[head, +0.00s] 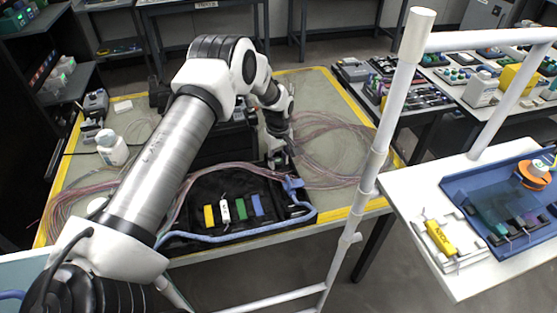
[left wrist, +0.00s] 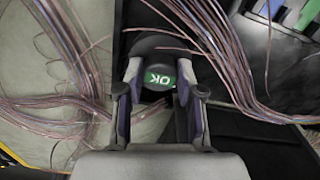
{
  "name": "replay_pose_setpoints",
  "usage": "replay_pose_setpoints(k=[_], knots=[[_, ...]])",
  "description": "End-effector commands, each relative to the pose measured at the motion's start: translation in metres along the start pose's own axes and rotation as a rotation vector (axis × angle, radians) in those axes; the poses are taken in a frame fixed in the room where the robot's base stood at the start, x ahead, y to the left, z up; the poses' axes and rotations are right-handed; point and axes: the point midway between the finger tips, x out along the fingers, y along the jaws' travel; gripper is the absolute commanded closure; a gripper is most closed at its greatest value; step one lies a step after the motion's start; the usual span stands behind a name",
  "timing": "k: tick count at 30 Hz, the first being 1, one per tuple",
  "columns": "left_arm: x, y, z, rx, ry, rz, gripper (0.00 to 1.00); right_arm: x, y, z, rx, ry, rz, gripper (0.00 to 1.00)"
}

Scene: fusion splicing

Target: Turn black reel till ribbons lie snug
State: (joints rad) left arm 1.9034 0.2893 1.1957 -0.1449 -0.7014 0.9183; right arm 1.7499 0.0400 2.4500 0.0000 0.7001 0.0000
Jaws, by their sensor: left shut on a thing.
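My left gripper (left wrist: 159,78) is shut on the black reel (left wrist: 150,42), with one finger on each side of it in the left wrist view. In the head view my left gripper (head: 277,156) points down at the back edge of the black tray, and the reel is mostly hidden there. Pinkish ribbons (left wrist: 228,62) run close past the reel on the right in the left wrist view. Other strands (left wrist: 60,118) spread loosely to the left. In the head view ribbons (head: 325,140) loop loosely right of the gripper. My right gripper is not seen.
Yellow (head: 209,215), white, green and blue pieces stand in the black tray. A blue tube (head: 230,235) curves along its front. A white bottle (head: 112,150) stands at the left. A white rail (head: 375,165) rises right of the table. A side table holds a blue tray (head: 465,190).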

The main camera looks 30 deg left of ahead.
Motion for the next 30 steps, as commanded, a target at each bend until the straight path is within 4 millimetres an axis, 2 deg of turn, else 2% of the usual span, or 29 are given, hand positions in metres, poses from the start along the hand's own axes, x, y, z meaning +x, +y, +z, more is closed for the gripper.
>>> replay_pose_setpoints(k=[2,10,13,17,24,30], knots=[[-0.001,0.001,-0.001,-0.001,0.003,0.003,0.53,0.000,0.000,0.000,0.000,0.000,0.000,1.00],[-0.001,0.001,-0.001,-0.002,0.002,0.002,0.53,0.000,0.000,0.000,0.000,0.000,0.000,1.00],[-0.008,0.001,-0.001,-0.002,0.003,0.003,0.53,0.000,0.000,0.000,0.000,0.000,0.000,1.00],[-0.032,0.001,-0.001,-0.001,0.002,0.005,0.53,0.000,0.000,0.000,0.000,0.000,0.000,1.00],[-0.093,0.001,-0.002,-0.002,0.003,0.006,0.53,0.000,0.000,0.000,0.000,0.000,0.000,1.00],[-0.119,0.000,-0.002,-0.001,0.002,0.003,0.53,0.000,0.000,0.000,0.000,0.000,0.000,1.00]])
